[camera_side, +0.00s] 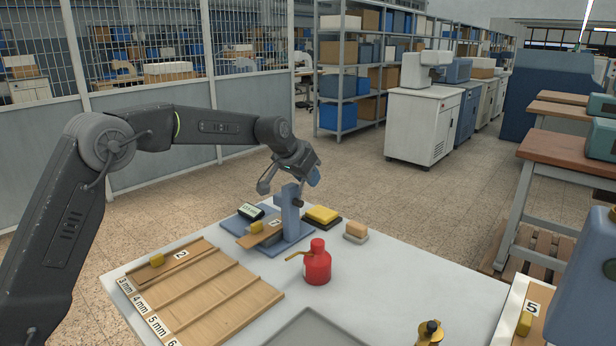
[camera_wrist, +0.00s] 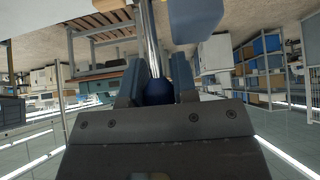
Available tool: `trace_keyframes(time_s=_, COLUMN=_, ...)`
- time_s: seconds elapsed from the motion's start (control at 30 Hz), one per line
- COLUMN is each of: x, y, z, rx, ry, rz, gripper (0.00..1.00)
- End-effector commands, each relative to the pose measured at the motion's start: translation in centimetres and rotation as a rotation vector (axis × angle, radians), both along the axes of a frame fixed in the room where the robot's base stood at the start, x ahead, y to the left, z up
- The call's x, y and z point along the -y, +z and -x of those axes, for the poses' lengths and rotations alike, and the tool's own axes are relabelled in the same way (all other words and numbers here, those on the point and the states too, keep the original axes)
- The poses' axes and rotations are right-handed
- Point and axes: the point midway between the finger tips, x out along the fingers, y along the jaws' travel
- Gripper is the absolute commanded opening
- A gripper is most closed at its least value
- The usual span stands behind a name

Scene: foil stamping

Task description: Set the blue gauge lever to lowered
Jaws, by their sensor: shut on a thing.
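The blue gauge (camera_side: 290,214) stands at the far edge of the grey-white table in the side view, with a small display (camera_side: 251,211) at its left. My gripper (camera_side: 291,174) is at the top of the gauge post. In the wrist view my gripper (camera_wrist: 157,76) has its two fingers closed around a dark blue ball knob (camera_wrist: 157,92) at the end of a shiny metal lever rod (camera_wrist: 150,40). In the side view the knob and rod are hard to make out behind the gripper, so the lever's angle is unclear.
A wooden piece tagged 7 (camera_side: 262,235) lies at the gauge base. A slotted wooden rack (camera_side: 215,300) is at the front left. A red can (camera_side: 317,266) stands right of the gauge. Yellow (camera_side: 322,214) and tan (camera_side: 356,230) blocks lie behind it.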

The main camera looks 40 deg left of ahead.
Motion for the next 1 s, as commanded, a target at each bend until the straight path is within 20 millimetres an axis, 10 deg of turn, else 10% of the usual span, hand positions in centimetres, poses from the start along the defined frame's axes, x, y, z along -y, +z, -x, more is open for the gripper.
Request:
trace_keyframes(time_s=0.07, x=0.1, y=0.1, z=0.0, rx=0.001, ry=-0.001, rz=0.001, gripper=0.0)
trace_keyframes(time_s=0.1, x=0.1, y=0.1, z=0.0, rx=0.001, ry=-0.001, rz=0.001, gripper=0.27)
trace_keyframes(time_s=0.37, x=0.0, y=0.0, z=0.0, rx=0.0, ry=0.0, rz=0.0, gripper=0.52)
trace_keyframes(time_s=0.67, x=0.0, y=0.4, z=0.2, rx=0.0, ry=0.0, rz=0.0, gripper=0.52)
trace_keyframes(time_s=1.0, x=0.0, y=5.4, z=4.0, rx=0.005, ry=0.001, rz=-0.001, gripper=0.52)
